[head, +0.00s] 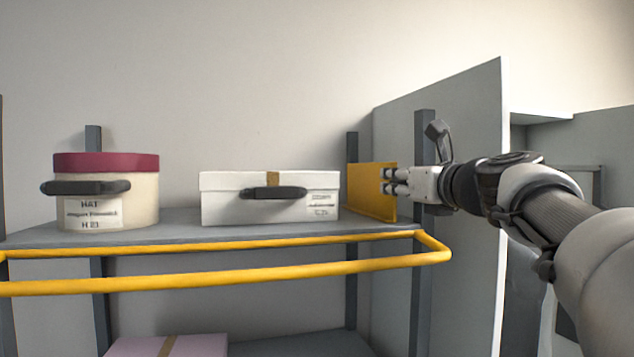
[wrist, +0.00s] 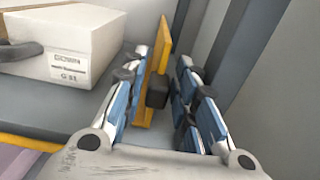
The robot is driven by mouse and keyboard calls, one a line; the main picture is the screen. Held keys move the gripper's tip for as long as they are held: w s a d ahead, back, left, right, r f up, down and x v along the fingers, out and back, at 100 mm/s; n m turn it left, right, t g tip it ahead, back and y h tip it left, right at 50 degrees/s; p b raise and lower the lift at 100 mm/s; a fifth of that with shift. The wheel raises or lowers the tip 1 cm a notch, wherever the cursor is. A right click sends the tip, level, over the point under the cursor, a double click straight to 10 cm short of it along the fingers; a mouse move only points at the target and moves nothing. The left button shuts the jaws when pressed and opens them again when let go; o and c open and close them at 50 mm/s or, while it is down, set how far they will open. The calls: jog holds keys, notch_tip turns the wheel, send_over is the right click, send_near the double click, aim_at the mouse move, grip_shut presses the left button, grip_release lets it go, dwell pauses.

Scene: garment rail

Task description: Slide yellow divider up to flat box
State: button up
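The yellow divider (head: 372,190) stands upright on the shelf, to the right of the flat white box (head: 270,205), with a narrow gap between them. The box has a dark handle and a label, and its right end shows in the wrist view (wrist: 85,45). My gripper (head: 384,181) is at the divider's right part. In the wrist view its fingers (wrist: 160,75) are spread on either side of the divider's edge (wrist: 160,60), with a dark block (wrist: 157,91) between them. Gaps show beside the divider; contact at the left finger is unclear.
A round hat box (head: 110,205) with a red lid stands at the shelf's left. A yellow rail (head: 220,274) runs along the shelf's front. A grey post (head: 424,240) and a tall grey panel (head: 470,130) stand close on the right. A pink box (head: 200,346) is below.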

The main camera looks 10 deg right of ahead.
jog(key=shift+s, duration=0.2)
jog(key=shift+c, duration=0.4)
jog(key=shift+w, duration=0.25)
jog(key=shift+c, duration=1.4)
grip_shut()
jog(key=shift+a, duration=0.1)
